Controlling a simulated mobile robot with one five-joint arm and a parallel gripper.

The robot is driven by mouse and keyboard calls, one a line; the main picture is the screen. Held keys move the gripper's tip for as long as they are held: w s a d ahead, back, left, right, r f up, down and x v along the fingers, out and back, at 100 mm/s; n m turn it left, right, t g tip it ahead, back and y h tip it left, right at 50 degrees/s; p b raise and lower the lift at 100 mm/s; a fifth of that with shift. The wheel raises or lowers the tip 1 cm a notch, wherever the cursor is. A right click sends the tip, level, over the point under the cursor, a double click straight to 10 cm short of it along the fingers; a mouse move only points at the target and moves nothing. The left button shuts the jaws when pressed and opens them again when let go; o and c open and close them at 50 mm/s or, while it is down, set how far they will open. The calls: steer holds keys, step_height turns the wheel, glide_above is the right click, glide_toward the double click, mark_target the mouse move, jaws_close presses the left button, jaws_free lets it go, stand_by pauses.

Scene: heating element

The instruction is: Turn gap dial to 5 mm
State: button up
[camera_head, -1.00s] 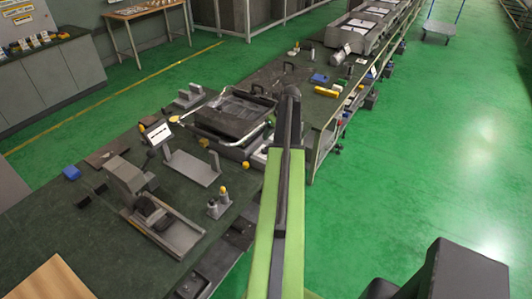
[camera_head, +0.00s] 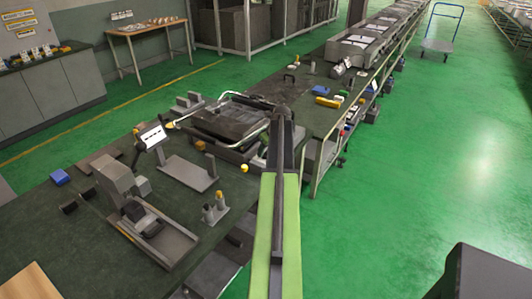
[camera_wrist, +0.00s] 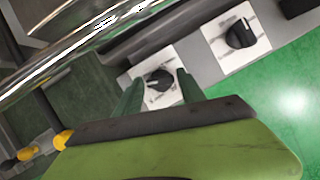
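In the wrist view, two black dials sit on white plates: one (camera_wrist: 158,81) near the middle and another (camera_wrist: 241,34) at the upper right. The plate markings are too small to read, and I cannot tell which is the gap dial. My gripper (camera_wrist: 158,84) is open. Its two green fingers are apart, with the nearer dial showing between them; contact cannot be made out. In the head view, the dark machine with a chrome bar handle (camera_head: 228,122) stands on the bench beside my arm's far end. The dials and fingertips are not clear there.
The chrome bar (camera_wrist: 75,45) crosses the upper left of the wrist view. Yellow-tipped parts (camera_wrist: 62,139) lie at lower left. On the bench, a grey fixture (camera_head: 120,190) and small posts (camera_head: 215,208) stand left of my arm.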

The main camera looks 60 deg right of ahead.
jaws_close()
steer(key=shift+a, duration=0.15)
steer(key=shift+d+n, duration=0.2)
steer(key=shift+n, duration=0.3)
steer(key=n+y, duration=0.2)
steer(key=n, duration=0.3)
steer(key=shift+d, duration=0.2)
steer(key=n+y, duration=0.1)
steer(key=n, duration=0.2)
steer(key=shift+w+y, duration=0.1)
steer(key=shift+y, duration=0.2)
steer(key=shift+d+n+g+y, duration=0.1)
steer(key=shift+n+g+y, duration=0.35)
steer(key=shift+n, duration=1.25)
